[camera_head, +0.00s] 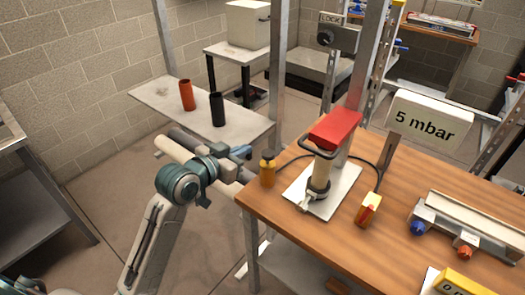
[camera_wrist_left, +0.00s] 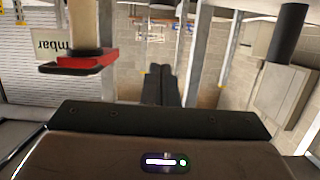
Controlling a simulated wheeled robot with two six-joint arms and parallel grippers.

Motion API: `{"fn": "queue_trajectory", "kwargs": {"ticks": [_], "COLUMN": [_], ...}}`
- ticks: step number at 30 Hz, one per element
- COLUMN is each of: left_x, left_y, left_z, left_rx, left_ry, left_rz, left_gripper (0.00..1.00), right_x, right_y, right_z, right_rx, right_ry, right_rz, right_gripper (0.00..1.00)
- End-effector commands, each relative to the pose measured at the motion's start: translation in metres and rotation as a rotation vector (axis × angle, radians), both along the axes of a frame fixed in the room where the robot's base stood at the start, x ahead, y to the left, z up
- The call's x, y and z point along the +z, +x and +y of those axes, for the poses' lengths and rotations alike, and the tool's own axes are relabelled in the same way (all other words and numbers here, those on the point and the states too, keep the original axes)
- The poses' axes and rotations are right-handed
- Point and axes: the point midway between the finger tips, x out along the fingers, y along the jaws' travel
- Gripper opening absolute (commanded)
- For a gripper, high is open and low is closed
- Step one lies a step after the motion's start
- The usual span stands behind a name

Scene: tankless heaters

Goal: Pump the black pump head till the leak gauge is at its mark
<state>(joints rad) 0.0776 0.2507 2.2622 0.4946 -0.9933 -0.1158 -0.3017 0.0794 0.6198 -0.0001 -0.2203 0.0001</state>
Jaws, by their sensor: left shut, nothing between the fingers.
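A small amber bottle (camera_head: 267,174) with a black pump head (camera_head: 267,155) stands on the wooden table's left edge. To its right a cream column with a red top (camera_head: 335,128) and a black handle loop stands on a white plate. The red top also shows, upside down, in the left wrist view (camera_wrist_left: 82,62). A yellow block (camera_head: 455,283) with partly cut-off digits lies at the front right; I cannot tell if it is the leak gauge. My left gripper (camera_head: 240,153) is beside the table's left edge, left of the bottle. Its dark fingers (camera_wrist_left: 165,88) are shut and empty.
An orange cylinder (camera_head: 187,95) and a black cylinder (camera_head: 217,109) stand on a grey bench behind my left arm. A "5 mbar" sign (camera_head: 425,120) is at the back right. Metal posts rise behind.

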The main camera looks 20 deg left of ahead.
Motion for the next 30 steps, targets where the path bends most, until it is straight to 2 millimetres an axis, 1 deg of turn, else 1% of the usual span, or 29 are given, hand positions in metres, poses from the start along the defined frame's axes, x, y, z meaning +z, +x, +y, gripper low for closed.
{"fn": "queue_trajectory", "kwargs": {"ticks": [4,9,13,15,18,21,25,30], "left_x": [-0.003,-0.012,-0.019,-0.034,-0.048,-0.056,-0.061,-0.062], "left_y": [0.025,0.059,0.082,0.080,0.079,0.079,0.079,0.079], "left_z": [-0.010,-0.023,-0.031,-0.030,-0.029,-0.029,-0.029,-0.029], "left_rx": [0.000,0.000,-0.001,0.000,0.000,-0.001,0.001,0.001], "left_ry": [-0.008,-0.006,-0.003,0.000,0.001,0.000,0.000,0.001], "left_rz": [0.003,0.004,0.003,0.007,0.005,0.003,0.001,0.001], "left_gripper": [0.00,0.00,0.00,0.00,0.00,0.00,0.00,0.00], "right_x": [0.010,0.021,0.029,0.032,0.036,0.037,0.038,0.038], "right_y": [0.000,0.000,0.001,0.001,0.002,0.003,0.003,0.002], "right_z": [0.002,0.002,0.002,0.002,0.001,0.000,0.000,0.000], "right_rx": [-0.001,-0.001,-0.001,-0.001,0.000,0.000,0.000,0.000], "right_ry": [0.002,0.002,0.002,0.002,0.001,0.000,0.000,0.000], "right_rz": [0.000,0.000,-0.001,-0.001,-0.003,-0.003,-0.003,-0.003], "right_gripper": [0.00,0.00,0.00,0.00,0.00,0.00,0.00,0.00]}}
